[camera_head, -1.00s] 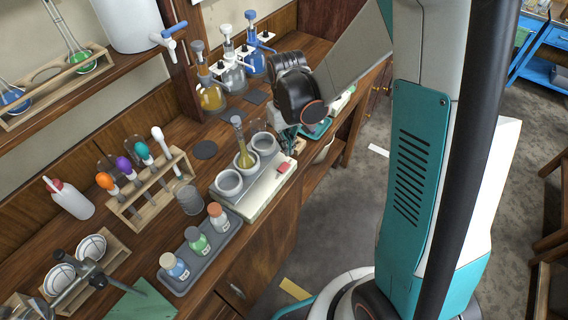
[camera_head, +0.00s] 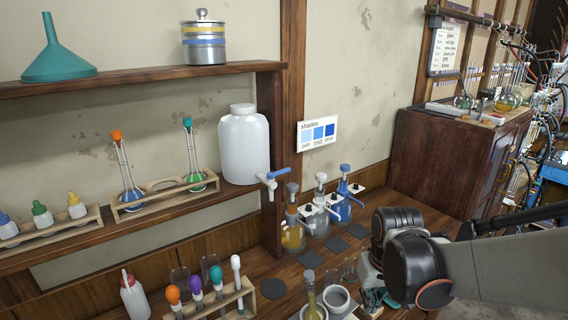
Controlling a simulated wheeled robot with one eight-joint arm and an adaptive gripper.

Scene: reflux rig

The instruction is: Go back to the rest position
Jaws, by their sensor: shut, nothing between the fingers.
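My gripper (camera_head: 372,297) shows at the lower right, below the dark wrist joints of my arm. It is shut and appears to hold nothing. It is over the bench, just right of a white-rimmed cup (camera_head: 336,299) in the block rack. A flask with yellow-brown liquid (camera_head: 312,306) stands in that rack, left of the cup. The lower part of the rack is cut off by the picture's bottom edge. My arm comes in from the right edge.
Dispenser bottles with amber (camera_head: 292,236), clear (camera_head: 318,219) and blue liquid (camera_head: 343,208) stand behind my gripper. A shelf (camera_head: 150,213) holds a flask rack and a white tank (camera_head: 243,146). A dark wooden cabinet (camera_head: 445,160) stands at the back right.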

